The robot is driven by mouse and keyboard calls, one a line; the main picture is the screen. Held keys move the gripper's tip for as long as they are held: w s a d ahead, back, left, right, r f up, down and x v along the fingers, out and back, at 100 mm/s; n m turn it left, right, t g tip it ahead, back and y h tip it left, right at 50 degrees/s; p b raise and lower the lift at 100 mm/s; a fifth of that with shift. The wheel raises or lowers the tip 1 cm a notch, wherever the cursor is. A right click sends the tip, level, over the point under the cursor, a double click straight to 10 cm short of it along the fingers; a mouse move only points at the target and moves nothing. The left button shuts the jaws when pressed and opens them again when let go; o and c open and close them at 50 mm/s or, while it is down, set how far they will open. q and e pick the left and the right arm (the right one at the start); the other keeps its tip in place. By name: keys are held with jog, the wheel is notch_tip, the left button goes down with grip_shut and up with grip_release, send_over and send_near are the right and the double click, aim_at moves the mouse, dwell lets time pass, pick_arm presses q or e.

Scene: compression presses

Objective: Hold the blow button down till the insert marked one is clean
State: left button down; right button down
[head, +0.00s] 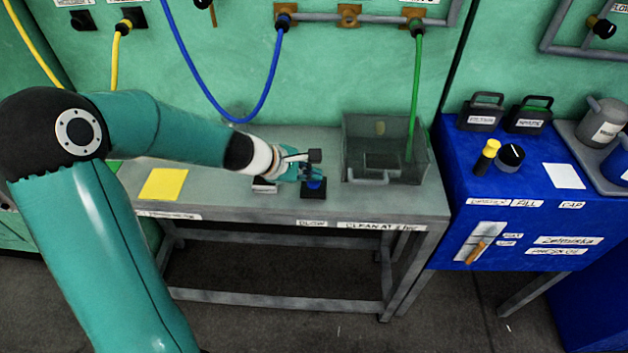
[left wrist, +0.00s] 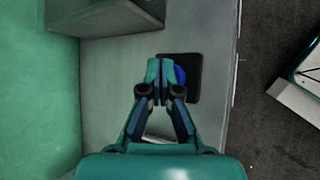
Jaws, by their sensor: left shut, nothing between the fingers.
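The blow button (head: 314,184) is a blue cap on a black base on the grey bench, above a label that reads BLOW. It also shows in the left wrist view (left wrist: 181,75), partly covered by my fingers. My left gripper (head: 312,175) is shut and empty, with its fingertips right over or beside the cap. I cannot tell whether they touch it or press it down. In the left wrist view, the closed fingertips (left wrist: 160,67) overlap the cap's left side. I cannot make out the insert marked one. My right gripper is not in view.
A see-through grey box (head: 425,165) stands on the bench right of the button, with a green hose running into it. A yellow sheet (head: 164,184) lies at the left. A pale object (head: 264,187) sits under my gripper. A blue cabinet (head: 460,225) stands at the right.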

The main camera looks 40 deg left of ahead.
aim_at(312, 182)
pick_arm(q)
jog(key=shift+f+b, duration=0.4)
dwell(2.7)
jog(key=shift+r+p, duration=0.95)
jog(key=shift+r, duration=0.1)
notch_tip(312, 182, up, 5)
jog(key=p, duration=0.4)
jog(key=shift+p, duration=0.3)
